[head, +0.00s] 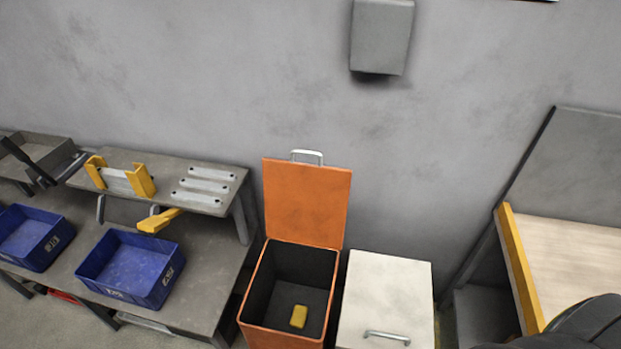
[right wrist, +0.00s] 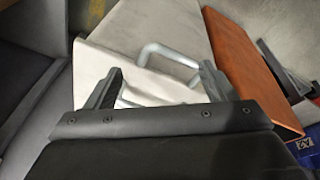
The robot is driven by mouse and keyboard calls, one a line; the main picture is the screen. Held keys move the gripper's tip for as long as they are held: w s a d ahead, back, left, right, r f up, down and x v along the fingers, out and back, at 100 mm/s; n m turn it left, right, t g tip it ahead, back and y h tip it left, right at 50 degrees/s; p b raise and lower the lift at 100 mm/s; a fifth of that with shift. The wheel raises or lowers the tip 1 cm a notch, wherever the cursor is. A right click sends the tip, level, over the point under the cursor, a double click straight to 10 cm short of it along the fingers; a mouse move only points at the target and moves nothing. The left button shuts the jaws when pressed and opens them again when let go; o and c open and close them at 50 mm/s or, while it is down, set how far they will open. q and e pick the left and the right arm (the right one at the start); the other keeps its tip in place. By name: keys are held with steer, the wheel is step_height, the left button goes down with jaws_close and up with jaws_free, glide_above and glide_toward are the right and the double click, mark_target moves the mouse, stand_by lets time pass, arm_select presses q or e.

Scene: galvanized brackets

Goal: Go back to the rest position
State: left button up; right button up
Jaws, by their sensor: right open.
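My right gripper (right wrist: 161,82) is open and empty in the right wrist view, its two dark fingers well apart. Beyond the fingers is the white bin lid (right wrist: 100,52) with its metal handle (right wrist: 168,54), seen in the gap between them. I cannot tell how far the handle is from the fingertips. In the head view the white lid (head: 385,290) is shut, and no gripper shows over it. A dark rounded part, likely my right arm, shows at the lower right. My left gripper is not in view.
An orange bin (head: 262,285) stands open, its lid (head: 306,200) upright, with a yellow block (head: 299,316) inside. Left is a workbench (head: 205,290) with blue crates (head: 112,290). Right is a wood-topped table (head: 575,255). A grey box (head: 381,38) hangs on the wall.

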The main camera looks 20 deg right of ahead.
steer(key=s+f+b, duration=0.2)
steer(key=s+f, duration=0.5)
steer(key=f, duration=0.3)
steer(key=s+a+f+g+b, duration=0.1)
steer(key=s+f+b, duration=0.2)
steer(key=s+f, duration=0.4)
step_height(320, 180, down, 4)
steer(key=shift+s+a, duration=0.2)
steer(key=shift+s, duration=0.15)
